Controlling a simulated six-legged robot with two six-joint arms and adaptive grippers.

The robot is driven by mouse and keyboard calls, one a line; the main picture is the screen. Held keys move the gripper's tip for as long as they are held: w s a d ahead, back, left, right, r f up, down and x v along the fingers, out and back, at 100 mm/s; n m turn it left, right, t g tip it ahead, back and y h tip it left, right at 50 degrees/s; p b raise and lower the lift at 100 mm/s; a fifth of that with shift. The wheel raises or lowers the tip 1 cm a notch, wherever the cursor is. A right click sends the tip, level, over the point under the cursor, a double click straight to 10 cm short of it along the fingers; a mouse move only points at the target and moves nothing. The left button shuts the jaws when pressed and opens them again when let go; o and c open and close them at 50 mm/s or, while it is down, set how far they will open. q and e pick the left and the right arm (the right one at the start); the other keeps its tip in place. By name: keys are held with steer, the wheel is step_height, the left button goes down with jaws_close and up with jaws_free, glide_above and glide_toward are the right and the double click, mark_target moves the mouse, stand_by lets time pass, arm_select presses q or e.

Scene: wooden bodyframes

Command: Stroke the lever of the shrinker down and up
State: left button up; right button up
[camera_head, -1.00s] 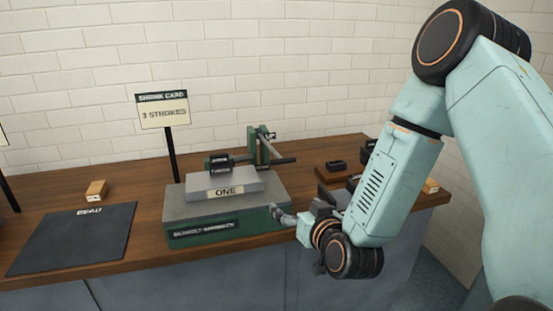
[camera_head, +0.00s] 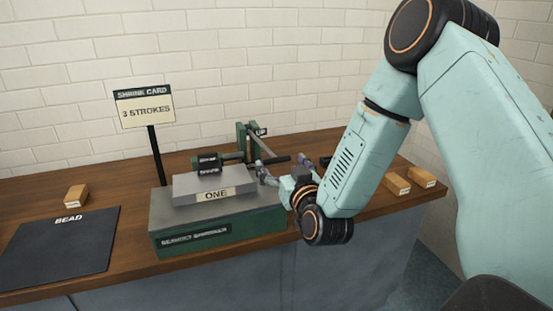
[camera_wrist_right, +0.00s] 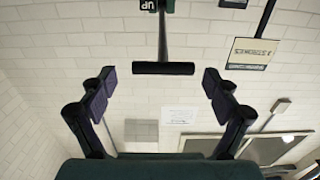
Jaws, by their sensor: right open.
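The shrinker (camera_head: 225,227) is a green and grey machine on the bench, with a plate marked ONE (camera_head: 213,195) on top. Its lever (camera_head: 265,147) rises beside a green upright and ends in a dark crossbar handle. In the right wrist view the dark handle (camera_wrist_right: 163,68) lies crosswise between the fingertips, with gaps on both sides. The lever's rod leads up to a tag reading UP (camera_wrist_right: 149,5). My right gripper (camera_head: 283,167) is open at the lever's handle and not closed on it; it also shows in the right wrist view (camera_wrist_right: 160,84). My left gripper is out of view.
A dark mat marked BEAD (camera_head: 60,250) and a wooden block (camera_head: 76,196) lie on the left. Two more blocks (camera_head: 397,184) lie at the right end, near my right arm.

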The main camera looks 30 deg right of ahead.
steer(key=shift+w+d, duration=0.1)
steer(key=shift+w, duration=0.6)
steer(key=shift+w+r, duration=0.3)
steer(key=shift+w, duration=0.1)
steer(key=shift+w+d+f, duration=0.15)
steer(key=shift+w+f, duration=0.15)
steer(key=shift+s+a+r, duration=0.2)
steer(key=shift+r, duration=0.05)
steer(key=c, duration=0.6)
steer(key=shift+d+f, duration=0.1)
steer(key=c, duration=1.1)
